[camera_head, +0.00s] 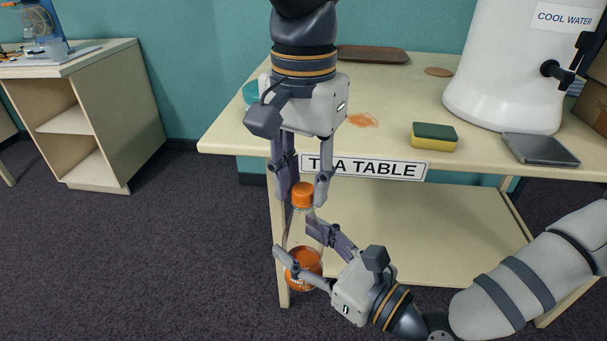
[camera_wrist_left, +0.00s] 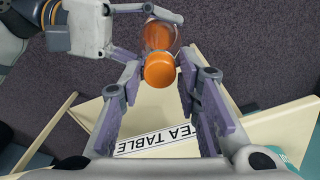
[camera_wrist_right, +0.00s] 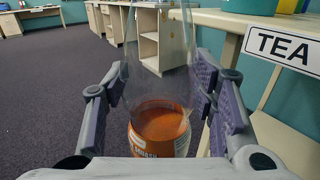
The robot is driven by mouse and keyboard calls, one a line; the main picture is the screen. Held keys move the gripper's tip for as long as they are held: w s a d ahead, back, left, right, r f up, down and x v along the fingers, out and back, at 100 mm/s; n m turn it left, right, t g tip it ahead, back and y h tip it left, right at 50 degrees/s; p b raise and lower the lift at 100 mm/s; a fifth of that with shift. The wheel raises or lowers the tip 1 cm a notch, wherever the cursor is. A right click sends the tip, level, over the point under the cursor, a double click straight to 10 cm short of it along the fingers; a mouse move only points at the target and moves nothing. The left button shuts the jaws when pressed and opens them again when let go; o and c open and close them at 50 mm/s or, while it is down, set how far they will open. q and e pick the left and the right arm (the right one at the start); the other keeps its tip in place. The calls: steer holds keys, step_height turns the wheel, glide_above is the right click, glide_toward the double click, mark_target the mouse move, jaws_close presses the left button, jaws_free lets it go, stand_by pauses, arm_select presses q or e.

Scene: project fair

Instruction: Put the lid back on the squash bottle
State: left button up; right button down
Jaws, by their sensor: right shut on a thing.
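The squash bottle (camera_head: 304,262) is clear, with orange squash in its lower part, and is held upright in front of the tea table. My right gripper (camera_head: 299,242) is shut on its middle; the bottle also shows between the fingers in the right wrist view (camera_wrist_right: 160,125). The orange lid (camera_head: 303,194) is at the top of the bottle's neck and looks level; whether it is fully seated cannot be told. My left gripper (camera_head: 303,198) points down over it, fingers apart on either side. The left wrist view shows the lid (camera_wrist_left: 160,70) with gaps to both fingers.
The tea table (camera_head: 400,95) is behind the bottle, with an orange spill (camera_head: 362,120), a sponge (camera_head: 434,137), a dark flat tablet-like thing (camera_head: 541,149), a white water dispenser (camera_head: 510,75) and a brown tray (camera_head: 372,54). A cabinet (camera_head: 100,110) stands left. Floor between is clear.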

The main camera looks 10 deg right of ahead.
arm_select(q)
jaws_close()
steer(key=o, duration=0.7)
jaws_free()
steer(key=shift+c, duration=0.2)
steer(key=shift+r, duration=0.1)
step_height(320, 180, up, 12)
